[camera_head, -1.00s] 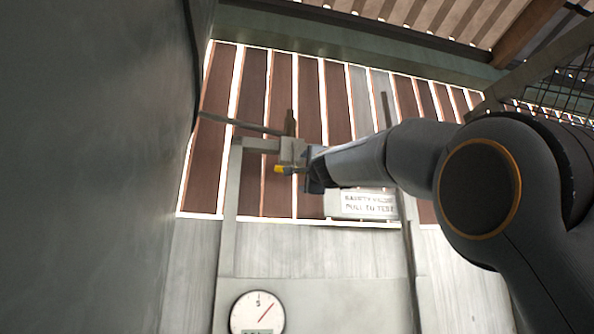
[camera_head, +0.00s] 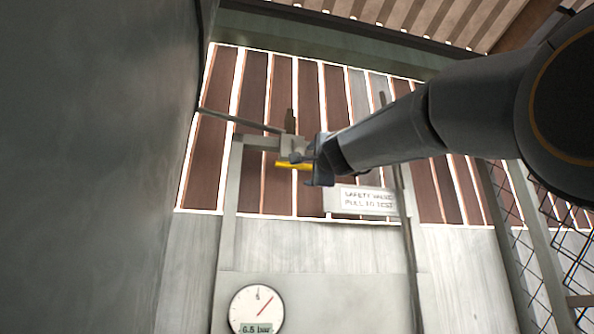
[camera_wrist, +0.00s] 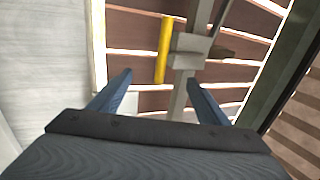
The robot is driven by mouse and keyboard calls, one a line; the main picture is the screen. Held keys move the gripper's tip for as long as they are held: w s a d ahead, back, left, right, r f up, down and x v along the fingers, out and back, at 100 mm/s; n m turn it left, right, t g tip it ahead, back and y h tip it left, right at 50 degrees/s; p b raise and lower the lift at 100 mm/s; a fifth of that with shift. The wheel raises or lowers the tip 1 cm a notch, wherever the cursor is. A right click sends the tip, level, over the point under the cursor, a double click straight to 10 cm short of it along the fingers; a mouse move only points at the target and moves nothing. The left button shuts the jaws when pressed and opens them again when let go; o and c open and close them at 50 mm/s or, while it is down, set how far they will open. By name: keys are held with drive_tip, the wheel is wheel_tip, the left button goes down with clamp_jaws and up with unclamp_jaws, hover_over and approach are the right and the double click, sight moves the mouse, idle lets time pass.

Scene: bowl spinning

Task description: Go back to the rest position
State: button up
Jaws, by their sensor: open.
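My gripper (camera_head: 318,164) is at the valve in the middle of the head view, at the end of my dark arm coming from the right. In the wrist view its two blue fingers (camera_wrist: 160,82) are spread apart with nothing held between them. A yellow handle (camera_head: 292,166) sticks out beside the grey valve block (camera_head: 291,149). In the wrist view the yellow handle (camera_wrist: 164,48) appears ahead of the fingertips, apart from both fingers. The gripper hides part of the block's right side in the head view.
A sign (camera_head: 367,201) reading "SAFETY VALVE PULL TO TEST" hangs below right. A round gauge (camera_head: 257,309) reads 6.5 bar. A grey wall (camera_head: 90,160) fills the left. A thin rod (camera_head: 240,123) runs left of the valve. Mesh fencing (camera_head: 560,265) stands at right.

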drive_tip(key=shift+s+d+f, duration=0.15)
drive_tip(key=shift+s+f, duration=0.05)
drive_tip(key=shift+s, duration=0.4)
